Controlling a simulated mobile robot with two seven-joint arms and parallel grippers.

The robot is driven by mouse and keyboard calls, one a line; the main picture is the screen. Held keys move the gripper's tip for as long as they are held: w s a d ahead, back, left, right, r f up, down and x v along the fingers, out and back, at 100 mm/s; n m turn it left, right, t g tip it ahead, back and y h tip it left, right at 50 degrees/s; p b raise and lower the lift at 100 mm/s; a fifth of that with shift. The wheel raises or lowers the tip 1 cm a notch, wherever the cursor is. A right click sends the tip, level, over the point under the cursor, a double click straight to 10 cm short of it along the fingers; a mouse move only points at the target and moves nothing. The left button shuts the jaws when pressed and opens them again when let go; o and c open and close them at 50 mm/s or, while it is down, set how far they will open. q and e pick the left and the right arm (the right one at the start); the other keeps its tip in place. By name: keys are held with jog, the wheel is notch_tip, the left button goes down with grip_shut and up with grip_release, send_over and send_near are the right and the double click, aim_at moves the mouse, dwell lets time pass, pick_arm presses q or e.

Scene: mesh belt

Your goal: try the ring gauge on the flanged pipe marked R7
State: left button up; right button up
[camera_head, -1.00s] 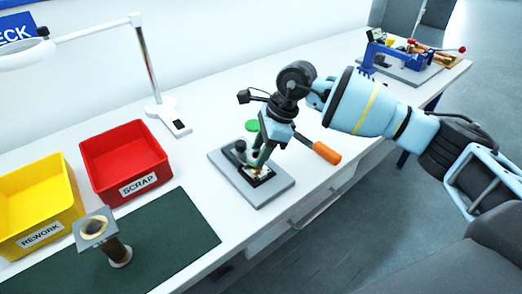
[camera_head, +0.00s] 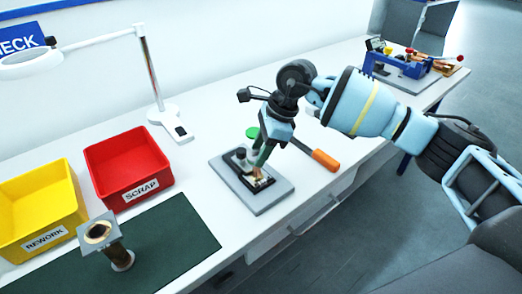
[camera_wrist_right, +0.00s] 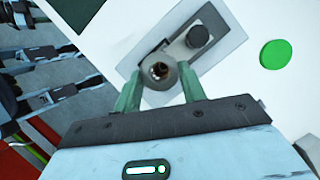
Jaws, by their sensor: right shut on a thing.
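A flanged pipe (camera_head: 118,249) stands on the green mat, brown, with a round foot and a square grey plate (camera_head: 98,233) with a round hole at its top. I cannot read any R7 mark. My right gripper (camera_head: 261,165) is over the grey base plate (camera_head: 266,204), shut on a small copper-coloured piece (camera_head: 263,176). In the right wrist view this piece (camera_wrist_right: 160,72) shows as a grey round end with a dark hole between the green fingers (camera_wrist_right: 160,92). I cannot tell if it is the ring gauge. My left gripper is not in view.
A black knob (camera_wrist_right: 198,37) stands on the base plate beside the held piece. A green disc (camera_wrist_right: 275,54) and an orange-handled tool (camera_head: 325,160) lie near. Red SCRAP (camera_head: 126,165) and yellow REWORK (camera_head: 40,210) bins stand left. A lamp (camera_head: 168,118) stands behind; a blue fixture (camera_head: 400,68) sits far right.

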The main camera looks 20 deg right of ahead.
dwell(0.3)
